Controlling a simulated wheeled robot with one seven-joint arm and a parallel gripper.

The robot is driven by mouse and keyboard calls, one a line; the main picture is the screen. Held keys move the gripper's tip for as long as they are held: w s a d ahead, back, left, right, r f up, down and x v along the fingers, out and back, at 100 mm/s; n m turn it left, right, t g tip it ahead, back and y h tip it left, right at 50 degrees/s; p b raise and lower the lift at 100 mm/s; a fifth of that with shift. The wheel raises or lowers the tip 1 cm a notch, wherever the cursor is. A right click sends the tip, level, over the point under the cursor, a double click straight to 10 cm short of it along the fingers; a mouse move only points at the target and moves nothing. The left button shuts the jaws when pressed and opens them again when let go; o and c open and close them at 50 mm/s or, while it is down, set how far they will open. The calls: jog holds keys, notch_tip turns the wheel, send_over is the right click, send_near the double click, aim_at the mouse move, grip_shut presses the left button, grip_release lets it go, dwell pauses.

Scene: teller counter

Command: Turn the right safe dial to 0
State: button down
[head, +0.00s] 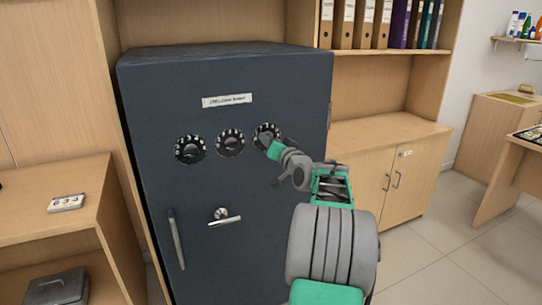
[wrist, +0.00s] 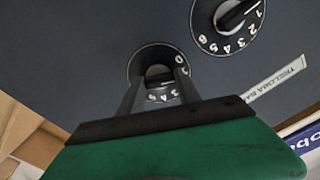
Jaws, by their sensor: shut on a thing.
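The dark safe (head: 160,90) has a row of three black dials with white numerals. The right dial (head: 266,130) is partly covered by my gripper (head: 275,147) in the head view. In the wrist view my gripper (wrist: 157,84) has its two fingers closed on the knob of this dial (wrist: 157,53), one finger on each side. A 0 shows near the dial's upper right edge there. Other numerals are partly hidden by the fingers, and I cannot tell the exact reading.
The middle dial (head: 230,142) and left dial (head: 190,149) sit to the left. Below them are a lever handle (head: 225,220) and a long vertical handle (head: 176,239). A paper label (head: 227,100) is above. A wooden cabinet (head: 385,150) stands close on the right.

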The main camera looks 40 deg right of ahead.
jog(key=n+b, duration=0.5)
jog(key=b, duration=0.2)
jog(key=shift+f+n, duration=0.2)
jog(key=shift+n, duration=0.2)
jog(key=shift+r, duration=0.1)
jog(key=c, duration=0.8)
grip_release()
jog(key=shift+c, duration=0.2)
jog(key=shift+s, duration=0.1)
jog(key=v, duration=0.7)
jog(key=shift+s+a, duration=0.2)
jog(key=shift+s, duration=0.1)
jog(key=shift+r, duration=0.1)
